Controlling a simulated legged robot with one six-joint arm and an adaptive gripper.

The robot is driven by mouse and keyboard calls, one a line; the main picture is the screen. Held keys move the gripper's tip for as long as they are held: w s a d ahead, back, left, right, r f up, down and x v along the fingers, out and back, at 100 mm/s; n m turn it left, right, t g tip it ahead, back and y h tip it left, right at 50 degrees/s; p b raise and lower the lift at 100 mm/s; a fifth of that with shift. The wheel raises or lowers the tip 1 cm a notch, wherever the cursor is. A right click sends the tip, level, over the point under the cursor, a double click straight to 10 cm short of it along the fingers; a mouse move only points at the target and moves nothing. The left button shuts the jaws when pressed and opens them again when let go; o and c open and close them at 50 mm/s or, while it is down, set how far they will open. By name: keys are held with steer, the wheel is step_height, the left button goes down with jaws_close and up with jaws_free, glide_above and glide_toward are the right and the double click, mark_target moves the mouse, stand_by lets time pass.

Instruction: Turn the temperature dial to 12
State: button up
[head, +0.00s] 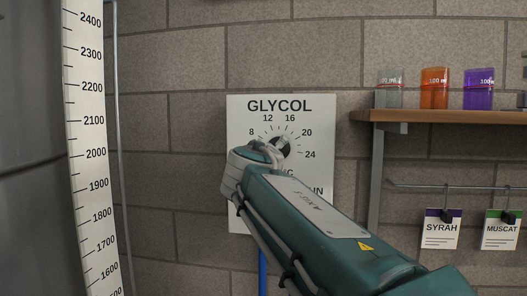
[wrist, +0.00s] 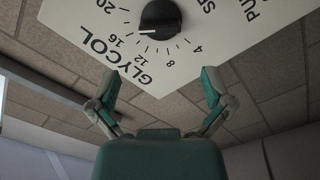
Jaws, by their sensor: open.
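The temperature dial is a round black knob with a white mark on a white GLYCOL panel (head: 240,215). In the head view the dial (head: 279,146) shows partly above my arm, with 8, 12, 16, 20 and 24 readable around it. In the wrist view the dial (wrist: 160,18) is at the top, beyond my gripper (wrist: 161,84). Its white mark points roughly toward 16; the exact value is hard to tell. My gripper's two fingers are spread wide, empty and apart from the dial. My arm hides the panel's lower part and the fingers in the head view.
A tall measuring scale (head: 92,150) stands at the left beside a grey tank (head: 30,120). A wooden shelf (head: 450,115) at the right bears several coloured containers. SYRAH (head: 440,229) and MUSCAT (head: 501,230) cards hang below it. The wall around the panel is mostly bare.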

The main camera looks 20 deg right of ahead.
mark_target(286, 150)
steer(key=x, duration=0.9)
steer(key=shift+w+d+f, duration=0.1)
steer(key=shift+w+d, duration=0.1)
steer(key=shift+w, duration=0.05)
steer(key=shift+s, duration=0.1)
steer(key=c, duration=1)
